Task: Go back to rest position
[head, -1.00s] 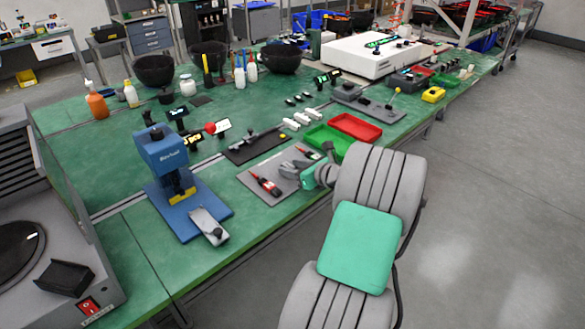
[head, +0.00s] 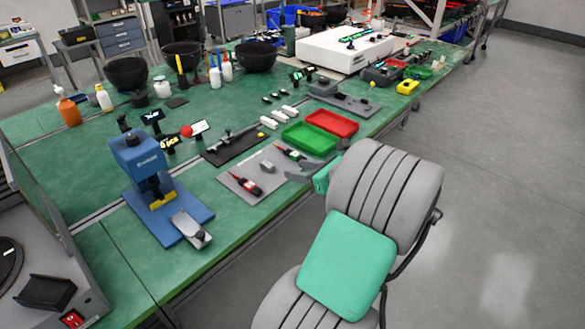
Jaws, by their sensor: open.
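My gripper (head: 296,172) is partly in view at the front edge of the green bench, just right of the grey mat (head: 238,188). Its fingers point left and are open. A small grey block (head: 267,166) lies on the mat, apart from the fingers. Two red-and-black devices, one at the front (head: 245,185) and one at the back (head: 290,152), also lie on the mat. My arm, grey with green panels, covers part of the bench edge and floor at the right.
A blue press (head: 140,158) stands on the bench at the left. A green tray (head: 309,139) and a red tray (head: 332,123) sit behind the gripper. A white box machine (head: 345,52) is farther back. The floor to the right (head: 490,200) is clear.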

